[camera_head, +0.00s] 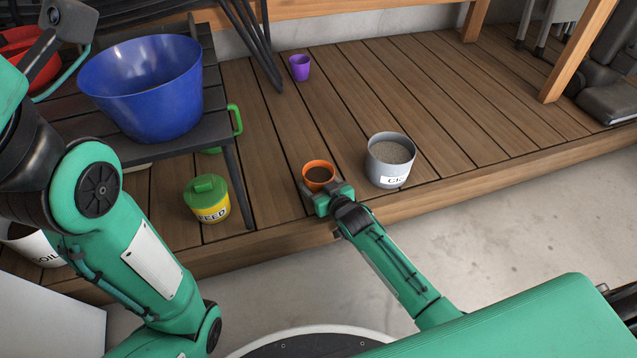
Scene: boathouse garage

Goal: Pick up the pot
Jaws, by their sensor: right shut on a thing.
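A small orange pot (319,174) with dark soil in it is upright near the front edge of the wooden deck. My right gripper (322,199) is at the near side of the pot, shut on it. The fingers partly hide the pot's lower near side, and I cannot tell whether it is lifted off the boards. My left arm fills the left side of the view, and its gripper is not in view.
A grey bucket of gravel (388,162) stands right of the pot. A yellow feed tub (206,200) with a green lid stands to the left. A dark table holds a blue bowl (146,88). A purple cup (299,67) is farther back.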

